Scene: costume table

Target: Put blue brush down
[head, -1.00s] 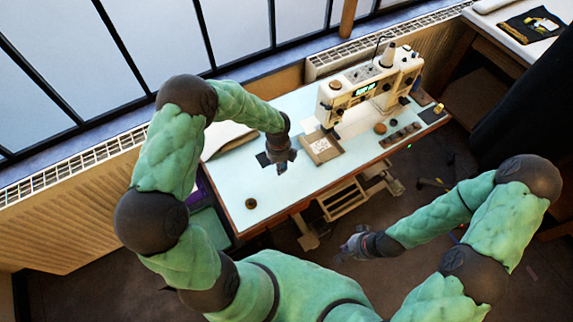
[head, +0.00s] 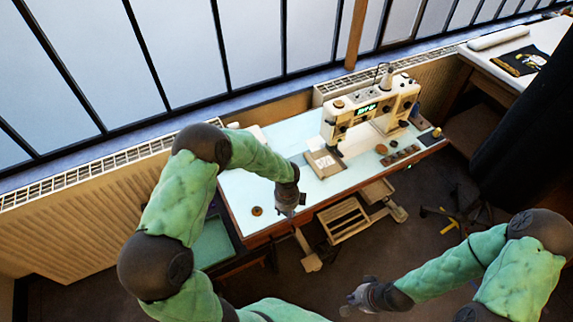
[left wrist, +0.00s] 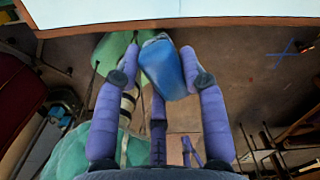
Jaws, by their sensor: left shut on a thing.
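My left gripper (head: 289,208) is at the front edge of the light blue sewing table (head: 262,186) in the head view. In the left wrist view its purple fingers are shut on the blue brush (left wrist: 170,70), which shows as a blue block between the fingertips. Dark floor shows behind the brush, and the table's edge lies across the top of that view. I cannot make out the brush in the head view. My right gripper (head: 362,296) is low over the floor in front of the table, too small to tell open from shut.
A cream sewing machine (head: 372,108) stands on the table's right half. A radiator (head: 95,215) stands at left.

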